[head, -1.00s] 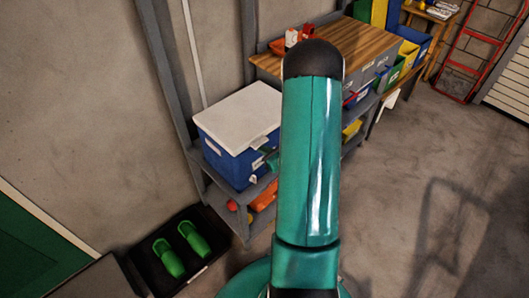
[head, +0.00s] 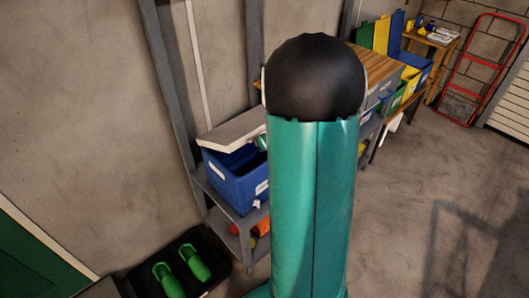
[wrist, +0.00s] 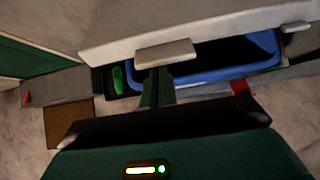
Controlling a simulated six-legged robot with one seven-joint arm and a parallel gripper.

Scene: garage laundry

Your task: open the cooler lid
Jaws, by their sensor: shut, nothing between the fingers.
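The blue cooler (head: 236,178) stands on the grey shelf unit, partly hidden behind my arm in the head view. Its white lid (head: 230,131) is tilted up at the front, with a dark gap over the body. In the wrist view the pale lid (wrist: 120,40) spans the top, with a latch tab (wrist: 165,53) at its edge, and the blue rim (wrist: 225,72) shows below it. My gripper (wrist: 156,88) is shut and empty, with its fingers just under the tab; whether they touch it I cannot tell. In the head view my arm hides most of it.
A grey upright post (head: 172,95) of the shelf stands left of the cooler. A black tray (head: 208,267) with green shoes (head: 195,263) lies on the floor at lower left. A wooden-topped bench (head: 376,66) with coloured bins is to the right. Open floor (head: 420,190) lies at right.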

